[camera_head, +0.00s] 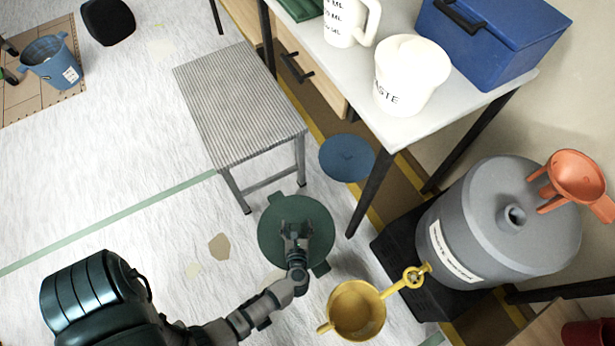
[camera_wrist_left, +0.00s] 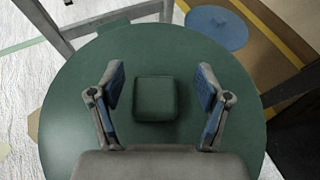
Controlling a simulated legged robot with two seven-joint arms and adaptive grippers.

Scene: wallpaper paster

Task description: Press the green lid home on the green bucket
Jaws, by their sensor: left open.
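The green lid (camera_head: 268,232) is a dark green disc, seen from above beside the grey bench; green tabs stick out at its edge. The lid fills much of the left wrist view (camera_wrist_left: 75,115), with a square green knob (camera_wrist_left: 155,98) at its middle. The green bucket under the lid is hidden, and I cannot tell how the lid sits on it. My left gripper (camera_head: 297,232) is over the lid; in the left wrist view it is open (camera_wrist_left: 158,85), with one finger on each side of the knob and gaps between. My right gripper is not in view.
A grey ribbed bench (camera_head: 240,100) stands behind the lid. A blue lid (camera_head: 347,158) lies near the white table (camera_head: 425,118). Free floor lies to the left.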

